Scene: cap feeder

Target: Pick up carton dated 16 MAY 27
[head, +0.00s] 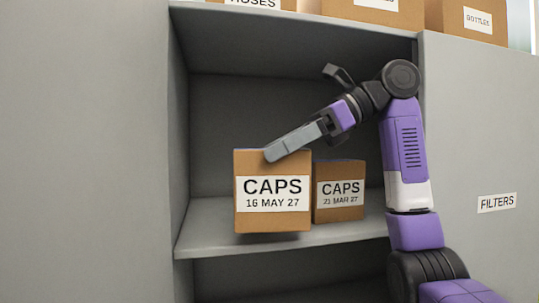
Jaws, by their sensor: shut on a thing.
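The carton dated 16 MAY 27 (272,216) is a brown box with a white CAPS label, at the front of the shelf on the left.
The grey shelf (205,232) has side walls close on the left and right. Free room is above the cartons. Cartons labelled HOSES (252,4) and BOTTLES (468,22) stand on top. A FILTERS label (497,203) is on the right panel.

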